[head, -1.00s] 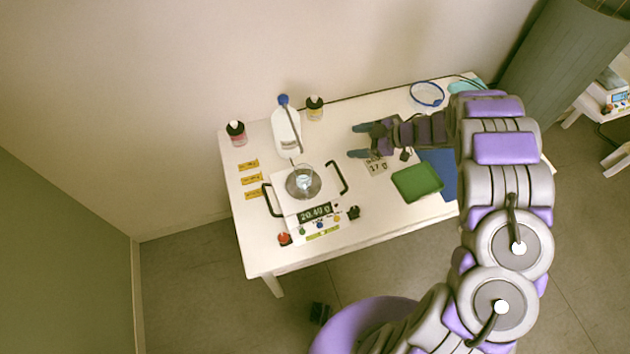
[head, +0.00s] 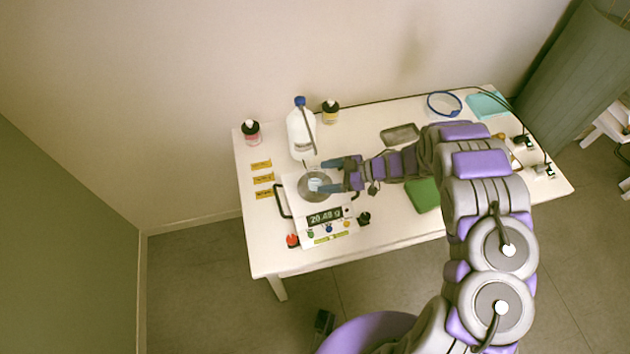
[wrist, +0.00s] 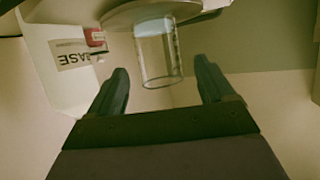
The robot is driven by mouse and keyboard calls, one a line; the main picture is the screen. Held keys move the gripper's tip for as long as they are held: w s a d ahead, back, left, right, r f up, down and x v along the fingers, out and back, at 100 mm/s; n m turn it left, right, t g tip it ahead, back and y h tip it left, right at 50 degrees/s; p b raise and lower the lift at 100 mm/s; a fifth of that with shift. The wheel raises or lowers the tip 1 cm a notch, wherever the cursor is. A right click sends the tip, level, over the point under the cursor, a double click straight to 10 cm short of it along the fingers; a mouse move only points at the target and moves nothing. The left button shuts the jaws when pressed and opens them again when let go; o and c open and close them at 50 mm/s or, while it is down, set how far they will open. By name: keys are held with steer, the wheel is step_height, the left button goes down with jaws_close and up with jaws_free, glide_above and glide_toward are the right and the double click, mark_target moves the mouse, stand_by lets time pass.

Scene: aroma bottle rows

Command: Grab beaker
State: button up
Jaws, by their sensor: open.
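A small clear glass beaker with pale contents (head: 314,184) stands on the round metal pan of the white scale (head: 320,225), whose display reads about 20.49 g. The beaker also shows in the wrist view (wrist: 158,52), just beyond the fingertips and between their lines. My gripper (head: 326,176) is open, coming in from the right at the scale pan. Its two dark fingers (wrist: 160,85) are spread in the wrist view, with nothing gripped. Whether a finger touches the beaker I cannot tell.
A white bottle with a blue cap (head: 300,132) stands close behind the scale. Two small dropper bottles, pink (head: 251,133) and yellow (head: 331,112), stand at the back. A green tray (head: 422,196) lies under my arm. Orange labels (head: 263,179) line the left.

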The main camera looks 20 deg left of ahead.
steer(key=shift+r+b+x, duration=0.1)
steer(key=shift+b+x, duration=0.15)
steer(key=shift+x, duration=1.3)
steer(key=shift+r+b+x, duration=0.15)
steer(key=shift+b+x, duration=0.1)
steer(key=shift+x, duration=1.3)
steer(key=shift+w+a, duration=0.1)
steer(key=shift+c, duration=0.4)
